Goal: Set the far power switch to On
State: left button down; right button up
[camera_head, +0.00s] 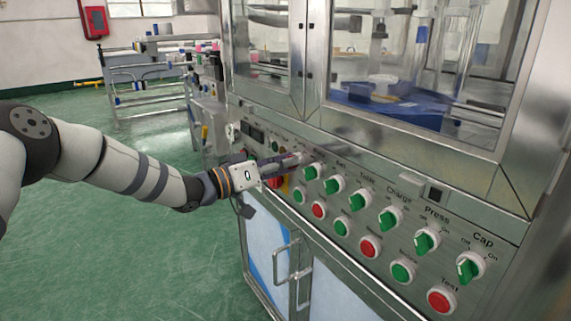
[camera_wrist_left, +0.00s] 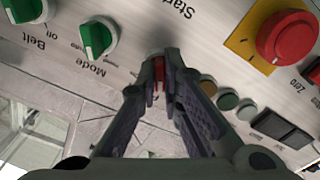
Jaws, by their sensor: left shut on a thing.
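My left gripper (camera_head: 292,160) is at the far end of the control panel (camera_head: 375,185), with its fingers against the panel face. In the left wrist view my left gripper (camera_wrist_left: 161,76) is shut on a narrow red knob, which I take for the far power switch (camera_wrist_left: 158,72). The fingers hide most of the knob and its label, so I cannot read whether it stands at Off or On. In the head view the gripper covers it. My right gripper is in neither view.
A green Mode selector (camera_wrist_left: 97,38) and Belt selector (camera_wrist_left: 25,8) sit beside the gripped knob. A red emergency button (camera_wrist_left: 288,37) on a yellow plate is on the other side. Several more selectors, such as Cap (camera_head: 470,266), run along the panel. Cabinet handles (camera_head: 290,272) stick out below.

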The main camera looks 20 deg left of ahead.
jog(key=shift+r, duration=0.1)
pick_arm(q)
jog(key=m+p, duration=0.2)
jog(key=m, duration=0.9)
jog(key=shift+m, duration=0.3)
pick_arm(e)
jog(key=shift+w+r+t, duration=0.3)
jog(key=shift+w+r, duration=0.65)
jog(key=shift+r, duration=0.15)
pick_arm(q)
jog(key=shift+m, duration=0.3)
jog(key=c, duration=1.7)
grip_release()
